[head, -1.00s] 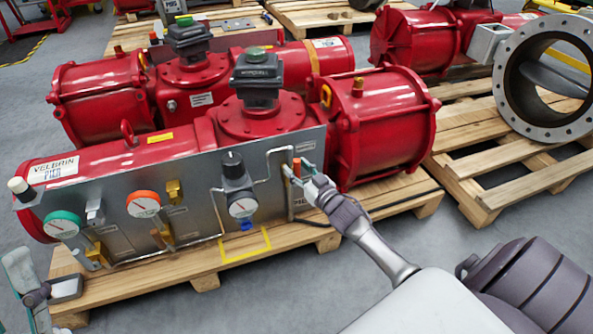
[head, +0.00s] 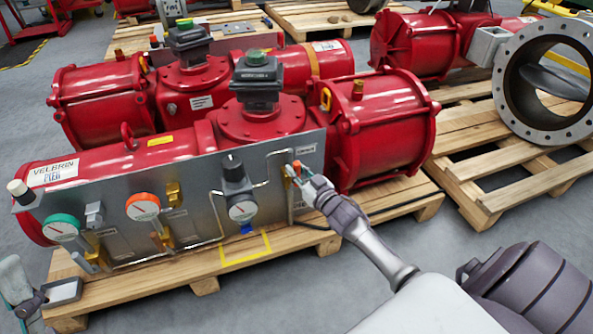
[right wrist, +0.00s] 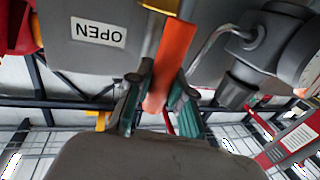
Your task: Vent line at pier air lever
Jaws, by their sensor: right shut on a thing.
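The orange lever (head: 297,168) sits at the right end of the grey panel (head: 200,175) on the front red actuator. My right gripper (head: 299,175) is at this lever, with its green-padded fingers on either side of it. In the right wrist view the orange lever (right wrist: 171,62) stands between the fingers (right wrist: 160,95), which are shut on it. An OPEN label (right wrist: 98,32) appears upside down beside the lever. My left gripper (head: 38,290) is at the lower left, partly cut off, its fingers apart and empty.
The panel carries a green-rimmed gauge (head: 61,228), an orange-rimmed gauge (head: 143,207) and a black-knobbed regulator (head: 237,186) with thin tubing. The actuator rests on a wooden pallet (head: 180,285). A large flanged valve (head: 507,85) stands on another pallet at right.

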